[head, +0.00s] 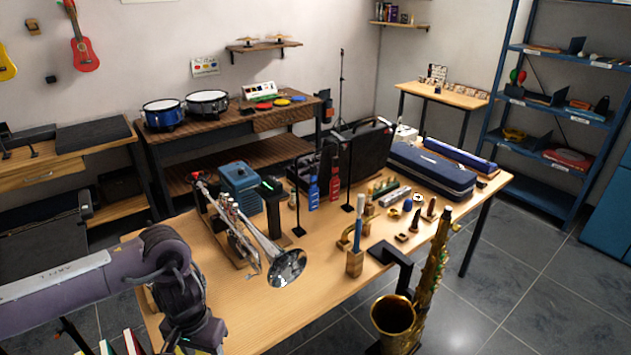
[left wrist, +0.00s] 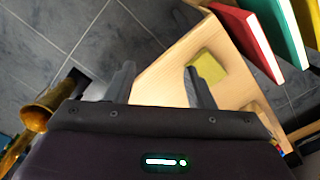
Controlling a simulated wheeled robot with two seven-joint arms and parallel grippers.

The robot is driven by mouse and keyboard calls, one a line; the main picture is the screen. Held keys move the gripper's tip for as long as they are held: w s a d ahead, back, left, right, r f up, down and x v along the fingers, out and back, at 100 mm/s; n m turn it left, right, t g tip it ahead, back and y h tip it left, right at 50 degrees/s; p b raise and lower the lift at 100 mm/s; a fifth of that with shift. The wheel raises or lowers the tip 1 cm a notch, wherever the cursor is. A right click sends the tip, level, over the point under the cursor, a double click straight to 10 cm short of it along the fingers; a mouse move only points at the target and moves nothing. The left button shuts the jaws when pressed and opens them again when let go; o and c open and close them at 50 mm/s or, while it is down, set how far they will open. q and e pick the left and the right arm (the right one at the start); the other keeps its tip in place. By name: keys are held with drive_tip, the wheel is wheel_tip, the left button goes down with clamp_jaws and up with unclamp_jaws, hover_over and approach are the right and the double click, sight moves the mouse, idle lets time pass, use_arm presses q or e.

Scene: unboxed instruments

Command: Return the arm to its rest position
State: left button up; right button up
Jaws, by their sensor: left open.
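My left arm comes in from the left in the head view and bends down at the near left corner of the wooden table (head: 300,312). Its gripper is hidden below the bottom edge there. In the left wrist view my left gripper (left wrist: 160,85) is open, its two fingers apart with nothing between them. Beyond the fingers are the edge of a light wooden surface (left wrist: 165,77) and the grey tiled floor. My right arm and right gripper are not in view.
A yellow-green block (left wrist: 207,68) lies on the wood near the right finger. Red (left wrist: 243,38) and green (left wrist: 277,25) books stand beside it. A saxophone (head: 400,315) stands at the table's front.

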use_arm(q)
drive_tip(key=w+d+f+m+t+h, duration=0.1)
drive_tip(key=w+d+f+h, duration=0.2)
drive_tip(key=d+f, duration=0.3)
drive_tip(key=w+d+f+m+t+h, duration=0.1)
drive_tip(key=w+d+f+m+h, duration=0.15)
drive_tip(key=d, duration=0.55)
wheel_tip(320, 180, down, 13)
drive_tip(key=n+t+h, duration=0.1)
drive_tip(key=n+t, duration=0.1)
drive_tip(key=s+a+f+n+y, duration=0.15)
drive_tip(key=s+a+f, duration=0.25)
drive_tip(key=s+f, duration=0.45)
drive_tip(key=s+a+f+y, duration=0.2)
drive_tip(key=s+a+f, duration=0.2)
drive_tip(key=s+f, duration=0.4)
drive_tip(key=s+a+f+g+y, duration=0.1)
drive_tip(key=s+a+f, duration=0.1)
drive_tip(key=s, duration=0.6)
drive_tip(key=s+a+f+g+y, duration=0.1)
drive_tip(key=s+f, duration=0.3)
drive_tip(key=s, duration=0.4)
drive_tip(key=s+a+f+g+y, duration=0.1)
drive_tip(key=s+a+f, duration=0.2)
drive_tip(key=s, duration=0.5)
drive_tip(key=shift+a+f, duration=0.15)
drive_tip(key=shift+a, duration=0.25)
drive_tip(key=shift+s, duration=0.1)
